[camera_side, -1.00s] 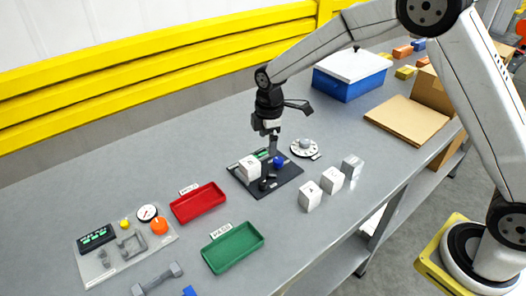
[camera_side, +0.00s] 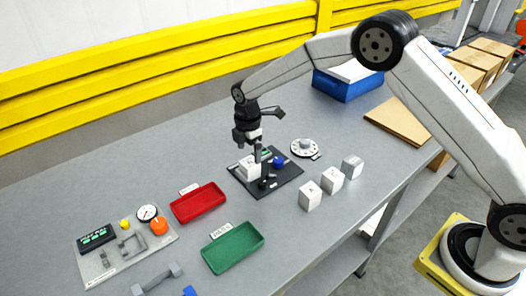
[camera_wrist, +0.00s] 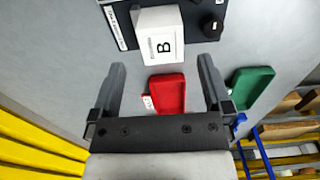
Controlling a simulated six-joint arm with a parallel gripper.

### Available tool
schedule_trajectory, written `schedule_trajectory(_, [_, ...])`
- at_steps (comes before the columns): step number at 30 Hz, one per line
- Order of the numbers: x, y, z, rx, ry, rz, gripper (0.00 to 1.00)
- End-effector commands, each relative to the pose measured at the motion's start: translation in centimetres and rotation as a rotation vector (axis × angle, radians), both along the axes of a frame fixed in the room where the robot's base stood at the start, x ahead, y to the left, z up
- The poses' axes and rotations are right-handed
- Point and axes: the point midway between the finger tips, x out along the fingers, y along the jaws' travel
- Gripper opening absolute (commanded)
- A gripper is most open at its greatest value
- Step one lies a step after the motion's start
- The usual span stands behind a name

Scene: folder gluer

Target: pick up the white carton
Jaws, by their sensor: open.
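I cannot tell the exact height gap to the carton.
A blue ball (camera_side: 279,162) and a black knob (camera_side: 264,184) are on the plate near the carton. Several more items surround it: white blocks (camera_side: 310,196), a round dial (camera_side: 305,148), a red tray (camera_side: 199,204) and a green tray (camera_side: 233,248).

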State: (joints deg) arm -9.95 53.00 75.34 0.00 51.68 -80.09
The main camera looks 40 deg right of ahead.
Motion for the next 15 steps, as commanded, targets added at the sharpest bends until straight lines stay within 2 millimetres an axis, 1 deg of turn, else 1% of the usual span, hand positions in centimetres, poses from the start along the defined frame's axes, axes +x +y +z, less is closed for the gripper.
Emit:
schedule_trajectory(8, [0.0, 0.0, -0.5, 0.0, 0.001, -0.001, 1.0])
schedule_trajectory(11, [-0.1, 0.0, -1.2, 0.0, 0.002, -0.001, 1.0])
schedule_trajectory(15, [-0.2, 0.0, -2.7, 0.0, 0.003, -0.001, 1.0])
